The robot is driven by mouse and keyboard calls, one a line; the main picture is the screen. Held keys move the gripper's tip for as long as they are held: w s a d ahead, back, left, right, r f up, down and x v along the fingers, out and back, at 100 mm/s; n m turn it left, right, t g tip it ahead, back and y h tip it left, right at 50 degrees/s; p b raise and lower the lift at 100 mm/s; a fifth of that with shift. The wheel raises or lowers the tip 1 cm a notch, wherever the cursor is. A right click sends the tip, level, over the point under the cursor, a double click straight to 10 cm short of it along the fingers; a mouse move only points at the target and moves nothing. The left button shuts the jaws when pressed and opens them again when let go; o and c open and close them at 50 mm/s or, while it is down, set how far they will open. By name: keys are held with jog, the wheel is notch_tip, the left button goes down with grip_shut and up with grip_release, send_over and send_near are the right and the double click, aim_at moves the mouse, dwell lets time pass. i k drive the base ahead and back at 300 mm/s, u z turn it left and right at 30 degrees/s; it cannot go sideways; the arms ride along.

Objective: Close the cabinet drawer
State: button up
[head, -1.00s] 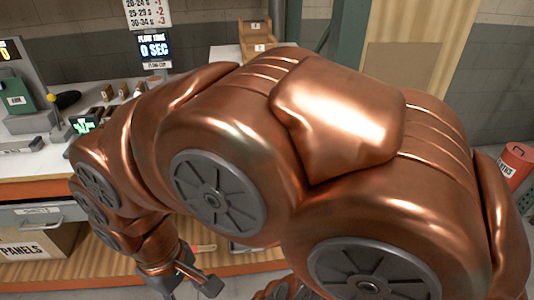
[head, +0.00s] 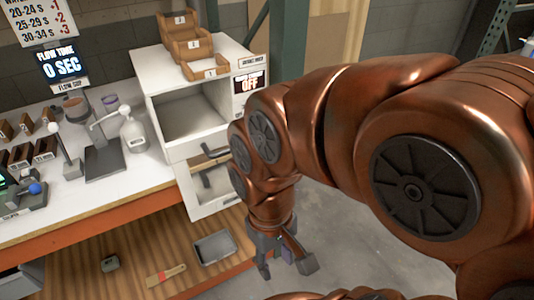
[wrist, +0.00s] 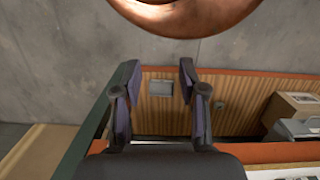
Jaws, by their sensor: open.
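I cannot tell how far the drawer stands out. My gripper (head: 285,264) hangs in front of the white cabinet's lower right side in the head view, pointing down over the floor and the low shelf. In the wrist view, my gripper (wrist: 158,78) has its two fingers well apart with nothing between them, and it is clear of the drawer.
A white cabinet (head: 158,82) with an open compartment and a dark-handled panel stands on the workbench (head: 100,205). The low wooden shelf holds a grey tray (head: 214,247) and a brush (head: 165,274). Bare floor (head: 345,235) lies to the right.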

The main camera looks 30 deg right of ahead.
aim_at(205, 192)
jog(key=z, duration=1.45)
jog(key=k, duration=1.3)
jog(key=u, duration=1.45)
